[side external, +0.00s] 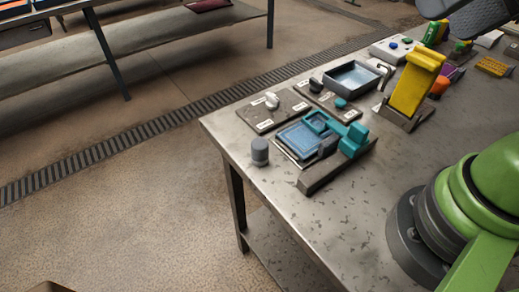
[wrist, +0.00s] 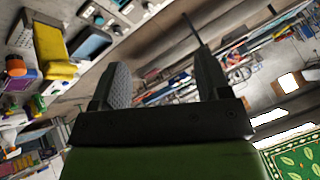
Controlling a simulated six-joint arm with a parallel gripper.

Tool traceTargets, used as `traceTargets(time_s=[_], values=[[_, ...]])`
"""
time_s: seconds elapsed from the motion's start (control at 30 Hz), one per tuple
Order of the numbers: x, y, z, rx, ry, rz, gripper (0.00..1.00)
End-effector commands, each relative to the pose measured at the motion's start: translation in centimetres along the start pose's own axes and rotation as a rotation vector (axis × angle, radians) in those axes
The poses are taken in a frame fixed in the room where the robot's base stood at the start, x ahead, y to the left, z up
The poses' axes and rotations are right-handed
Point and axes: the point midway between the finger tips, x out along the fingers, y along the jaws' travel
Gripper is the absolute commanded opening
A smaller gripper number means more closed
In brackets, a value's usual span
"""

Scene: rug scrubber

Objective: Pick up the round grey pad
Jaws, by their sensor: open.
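A round grey piece (side external: 260,152) with a domed top stands upright near the left edge of the metal table in the side view. It looks most like the round grey pad, though a smaller dark round piece (side external: 316,85) sits on a labelled board farther back. My gripper shows in the wrist view (wrist: 155,50) with its two dark fingers wide apart and nothing held between them. The left finger has a dotted grey inner face. My gripper is well away from the grey piece. I cannot make the grey piece out surely in the wrist view.
A teal device with a blue pad (side external: 300,140) stands right beside the grey piece. Behind are labelled boards, a grey basin (side external: 352,77) and a yellow stand (side external: 414,85). The table's front stretch (side external: 350,215) is clear.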

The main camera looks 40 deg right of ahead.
Motion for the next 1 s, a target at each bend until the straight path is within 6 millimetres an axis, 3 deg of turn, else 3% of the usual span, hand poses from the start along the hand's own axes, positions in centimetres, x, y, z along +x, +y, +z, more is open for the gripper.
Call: traceTargets(time_s=[0.17,0.27,0.4,0.53,0.67,0.8,1.0], values=[[1.4,-1.0,-1.9,-0.04,-0.075,0.025,0.7],[3.5,-2.1,-3.5,-0.085,-0.147,0.052,0.7],[7.6,-3.9,-5.4,-0.161,-0.248,0.092,0.7],[12.3,-5.3,-6.0,-0.236,-0.339,0.131,0.7],[17.6,-6.5,-5.4,-0.314,-0.428,0.17,0.7],[23.2,-7.1,-3.6,-0.397,-0.514,0.211,0.7],[28.4,-7.2,-0.8,-0.478,-0.587,0.248,0.7]])
